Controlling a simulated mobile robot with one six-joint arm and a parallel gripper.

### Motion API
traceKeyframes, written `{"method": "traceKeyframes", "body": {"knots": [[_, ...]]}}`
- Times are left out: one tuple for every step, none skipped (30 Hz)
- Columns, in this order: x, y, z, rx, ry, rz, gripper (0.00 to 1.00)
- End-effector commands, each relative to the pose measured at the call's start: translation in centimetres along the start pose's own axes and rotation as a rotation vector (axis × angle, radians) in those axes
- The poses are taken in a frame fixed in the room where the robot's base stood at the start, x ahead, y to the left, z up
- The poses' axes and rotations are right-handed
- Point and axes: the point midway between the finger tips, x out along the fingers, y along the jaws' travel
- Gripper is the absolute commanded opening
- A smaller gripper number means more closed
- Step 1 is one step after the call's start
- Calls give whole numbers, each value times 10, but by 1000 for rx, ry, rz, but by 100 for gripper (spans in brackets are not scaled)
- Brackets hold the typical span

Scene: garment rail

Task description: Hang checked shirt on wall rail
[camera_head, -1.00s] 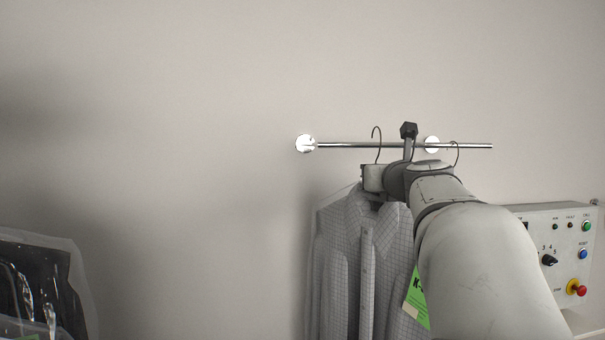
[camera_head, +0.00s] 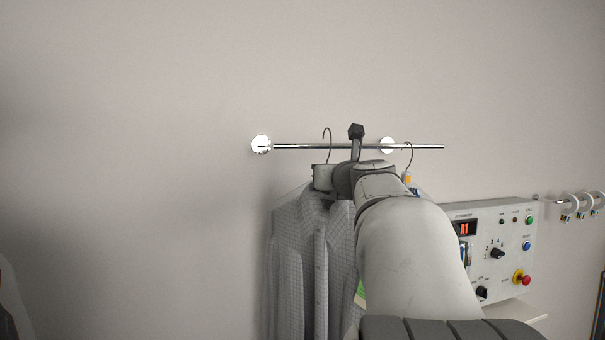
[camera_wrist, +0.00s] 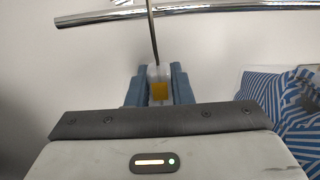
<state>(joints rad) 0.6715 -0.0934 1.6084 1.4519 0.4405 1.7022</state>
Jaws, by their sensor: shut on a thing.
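The grey checked shirt (camera_head: 300,255) hangs upright in the head view, partly hidden by my arm. Its hanger hook (camera_head: 327,147) rises past the wall rail (camera_head: 290,147); I cannot tell whether it rests on it. My gripper (camera_wrist: 159,88) is shut on a pale hanger block (camera_wrist: 153,71) with an orange mark in the wrist view. The hook's stem runs up from the block and crosses the rail (camera_wrist: 220,8) there. In the head view my gripper's fingertips are hidden.
Another hanger hook (camera_head: 408,152) is at the rail's right part, and a blue-and-white striped garment (camera_wrist: 285,105) shows at the right of the wrist view. A control panel (camera_head: 510,255) is at right, with a short bar of rings (camera_head: 580,203) beyond. The wall left of the shirt is clear.

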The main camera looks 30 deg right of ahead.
Motion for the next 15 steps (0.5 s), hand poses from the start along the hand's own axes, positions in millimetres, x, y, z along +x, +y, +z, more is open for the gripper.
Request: {"method": "traceKeyframes", "body": {"knots": [[1,0,2,0,-1,0,0],[2,0,2,0,-1,0,0],[2,0,3,0,-2,0,0],[2,0,3,0,-2,0,0],[3,0,3,0,-2,0,0],[2,0,2,0,-2,0,0],[2,0,2,0,-2,0,0],[2,0,2,0,-2,0,0],[2,0,2,0,-2,0,0],[2,0,2,0,-2,0,0],[3,0,2,0,-2,0,0],[3,0,2,0,-2,0,0],[4,0,2,0,-1,0,0],[5,0,2,0,-1,0,0],[6,0,2,0,-1,0,0]]}}
